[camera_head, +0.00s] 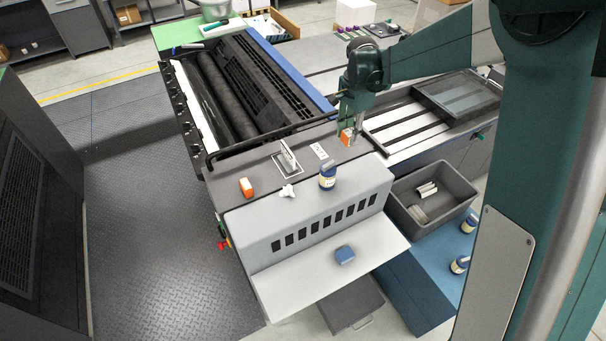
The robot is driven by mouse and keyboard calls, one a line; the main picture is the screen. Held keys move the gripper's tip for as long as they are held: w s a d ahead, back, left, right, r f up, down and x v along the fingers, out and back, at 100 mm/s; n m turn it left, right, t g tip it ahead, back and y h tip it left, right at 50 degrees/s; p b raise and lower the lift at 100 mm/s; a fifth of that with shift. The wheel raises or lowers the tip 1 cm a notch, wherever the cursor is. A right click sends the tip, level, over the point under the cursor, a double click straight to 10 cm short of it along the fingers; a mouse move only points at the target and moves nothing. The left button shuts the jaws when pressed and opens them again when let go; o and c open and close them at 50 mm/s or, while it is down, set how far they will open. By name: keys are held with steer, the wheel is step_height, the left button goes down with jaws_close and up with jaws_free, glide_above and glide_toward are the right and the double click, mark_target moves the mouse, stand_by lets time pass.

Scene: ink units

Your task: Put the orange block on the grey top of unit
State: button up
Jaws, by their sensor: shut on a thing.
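My gripper (351,138) points down at the right back part of the unit's dark grey top (255,166). It is shut on an orange block (345,137), which is partly hidden by the fingers. The block is at or just above the surface; I cannot tell whether it touches. A second orange piece (246,187) with a pale part lies on the same top at the left.
A dark rail (255,141) runs behind. A grey bin (442,211) stands right.

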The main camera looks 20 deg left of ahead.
mark_target(348, 146)
steer(key=shift+f, duration=0.1)
steer(key=shift+f+p, duration=0.35)
steer(key=shift+f, duration=2.45)
steer(key=shift+f, duration=0.15)
steer(key=shift+f+p, duration=0.3)
steer(key=shift+f, duration=1.65)
steer(key=shift+f, duration=0.15)
steer(key=o, duration=0.9)
steer(key=shift+r+b, duration=0.6)
steer(key=shift+r, duration=5.6)
